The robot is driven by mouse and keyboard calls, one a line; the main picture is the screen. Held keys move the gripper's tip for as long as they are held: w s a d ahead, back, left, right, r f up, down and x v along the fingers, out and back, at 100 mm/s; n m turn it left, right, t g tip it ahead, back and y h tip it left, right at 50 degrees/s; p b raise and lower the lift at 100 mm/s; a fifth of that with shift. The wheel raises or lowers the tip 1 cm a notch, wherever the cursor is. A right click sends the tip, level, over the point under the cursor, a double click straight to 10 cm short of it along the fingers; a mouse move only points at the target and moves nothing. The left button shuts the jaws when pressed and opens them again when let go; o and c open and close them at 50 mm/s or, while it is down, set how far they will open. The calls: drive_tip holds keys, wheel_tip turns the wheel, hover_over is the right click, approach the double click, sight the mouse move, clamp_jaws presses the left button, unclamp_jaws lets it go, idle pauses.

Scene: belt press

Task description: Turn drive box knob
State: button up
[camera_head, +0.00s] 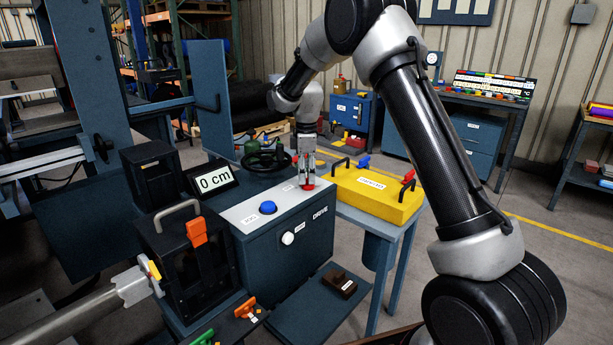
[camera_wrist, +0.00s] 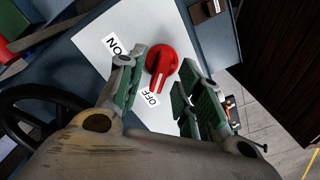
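The drive box (camera_head: 280,248) is a dark blue box marked DRIVE, with a light grey top panel. On the panel's right part is a red knob (camera_head: 308,185), mostly hidden by my gripper (camera_head: 306,172) in the head view. In the wrist view the red knob (camera_wrist: 161,66) shows fully, with its white pointer line towards the OFF label (camera_wrist: 152,99). The ON label (camera_wrist: 115,45) lies to its left. My gripper (camera_wrist: 160,85) is open, its green-padded fingers on either side of the knob with gaps visible. Contact is not seen.
A blue button (camera_head: 267,207) sits on the same panel, and a white round knob (camera_head: 288,238) on the front. A display (camera_head: 214,181) reads 0 cm. A yellow box (camera_head: 375,192) stands close on the right. A black handwheel (camera_head: 266,160) is behind the panel.

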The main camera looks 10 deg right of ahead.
drive_tip(key=shift+f, duration=0.4)
clamp_jaws()
